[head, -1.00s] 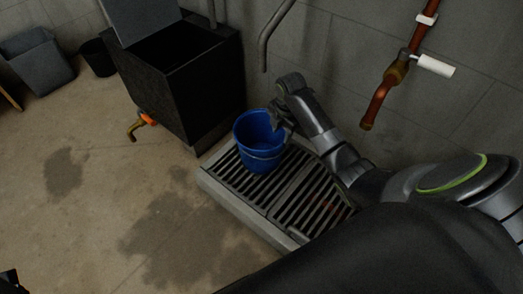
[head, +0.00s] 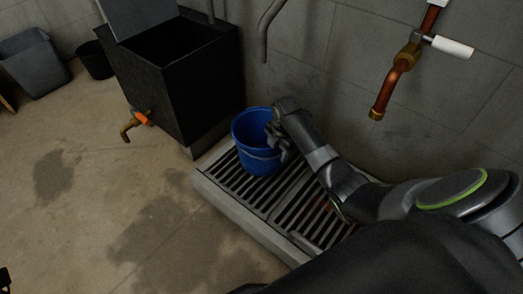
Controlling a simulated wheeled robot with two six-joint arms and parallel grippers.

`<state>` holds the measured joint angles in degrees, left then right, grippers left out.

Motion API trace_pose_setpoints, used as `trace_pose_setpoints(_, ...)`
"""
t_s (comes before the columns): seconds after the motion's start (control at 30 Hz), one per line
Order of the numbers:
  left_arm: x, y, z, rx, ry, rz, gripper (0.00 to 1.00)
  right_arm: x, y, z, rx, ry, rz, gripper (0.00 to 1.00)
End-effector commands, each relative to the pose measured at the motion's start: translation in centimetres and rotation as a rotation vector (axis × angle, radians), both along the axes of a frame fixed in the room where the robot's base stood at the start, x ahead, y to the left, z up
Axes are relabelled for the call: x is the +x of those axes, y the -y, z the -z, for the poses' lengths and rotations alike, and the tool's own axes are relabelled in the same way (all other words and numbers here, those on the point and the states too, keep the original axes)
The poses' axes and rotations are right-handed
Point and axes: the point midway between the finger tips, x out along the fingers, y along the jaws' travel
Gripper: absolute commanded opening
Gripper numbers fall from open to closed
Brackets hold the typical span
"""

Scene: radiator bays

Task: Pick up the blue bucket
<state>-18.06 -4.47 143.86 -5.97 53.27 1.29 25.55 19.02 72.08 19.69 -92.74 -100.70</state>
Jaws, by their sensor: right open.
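The blue bucket (head: 254,148) stands upright on the slatted metal grate near its far left end. Its thin handle hangs down across the front side. My right gripper (head: 274,138) is at the bucket's right rim, in front of part of its right side. The jaws are open; whether they touch the rim I cannot tell. Of my left arm only a dark scrap shows at the lower left edge; its gripper is not seen.
The grate (head: 305,222) sits in a low pale curb by the wall. A black open tank (head: 185,85) with a brass tap (head: 133,125) stands left of it. A copper pipe with a white-handled valve (head: 408,58) hangs at right. Grey bin (head: 36,65) and black bucket (head: 95,60) are far left.

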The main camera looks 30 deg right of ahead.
Motion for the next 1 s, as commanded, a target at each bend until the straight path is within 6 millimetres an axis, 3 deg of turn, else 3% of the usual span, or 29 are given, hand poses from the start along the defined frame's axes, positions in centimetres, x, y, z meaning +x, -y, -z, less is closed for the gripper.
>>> trace_pose_setpoints(0.03,0.06,0.02,0.91,-0.012,0.010,-0.008,1.00,0.05,-0.05,1.31,0.001,-0.001,0.000,0.41)
trace_pose_setpoints(0.1,0.11,0.07,1.10,-0.022,0.021,-0.016,1.00,0.11,-0.06,1.93,0.000,-0.001,-0.001,0.41)
trace_pose_setpoints(0.4,0.21,0.12,0.77,-0.037,0.035,-0.023,1.00,0.16,-0.05,2.06,0.000,0.000,-0.001,0.41)
trace_pose_setpoints(0.7,0.22,0.09,0.84,-0.036,0.031,-0.022,1.00,0.15,-0.04,2.05,0.000,0.000,-0.001,0.02)
trace_pose_setpoints(1.0,0.20,0.08,1.04,-0.029,0.018,-0.023,1.00,0.22,-0.04,1.98,-0.001,0.002,-0.001,0.00)
